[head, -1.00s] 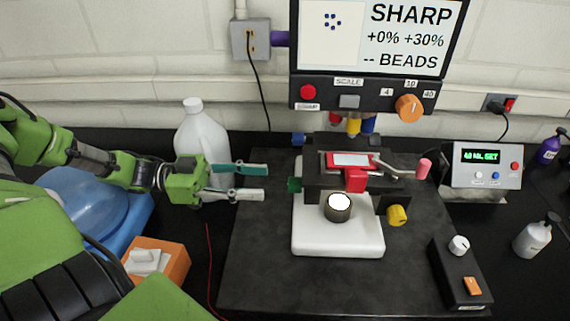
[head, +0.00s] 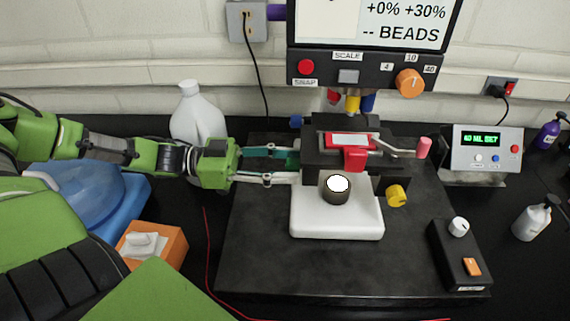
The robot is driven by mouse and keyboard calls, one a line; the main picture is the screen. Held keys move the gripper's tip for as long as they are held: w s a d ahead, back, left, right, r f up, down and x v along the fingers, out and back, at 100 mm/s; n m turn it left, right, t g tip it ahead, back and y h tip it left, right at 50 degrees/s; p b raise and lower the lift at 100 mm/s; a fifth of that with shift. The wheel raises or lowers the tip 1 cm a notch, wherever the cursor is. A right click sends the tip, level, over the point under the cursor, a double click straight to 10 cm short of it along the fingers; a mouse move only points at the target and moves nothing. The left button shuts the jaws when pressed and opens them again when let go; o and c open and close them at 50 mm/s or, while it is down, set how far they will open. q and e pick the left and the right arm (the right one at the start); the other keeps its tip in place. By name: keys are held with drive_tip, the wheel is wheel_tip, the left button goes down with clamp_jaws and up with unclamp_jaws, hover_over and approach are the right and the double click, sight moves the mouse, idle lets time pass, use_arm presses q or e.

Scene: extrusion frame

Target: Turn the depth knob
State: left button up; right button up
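A microscope-like stage (head: 315,165) stands on a white base (head: 337,222). A small dark green knob (head: 293,160) sticks out of its left side, and a yellow knob (head: 396,196) is at its lower right. No label shows which knob is for depth. My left gripper (head: 292,167) points right, its fingers apart, one teal and one pale. The tips reach the stage's left side, with the green knob between or just behind them; contact cannot be told. The knob is partly hidden by the teal finger. My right gripper is not in view.
A screen unit with an orange dial (head: 409,83) hangs above the stage. A white jug (head: 196,117) stands behind my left gripper. A crank with a pink handle (head: 424,148) is at the stage's right. A black control box (head: 460,255) sits right; the mat's front is clear.

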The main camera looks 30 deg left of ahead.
use_arm(q)
drive_tip(key=c, duration=1.1)
drive_tip(key=shift+m+p, duration=3.2)
drive_tip(key=shift+m, duration=0.4)
drive_tip(key=o, duration=1.1)
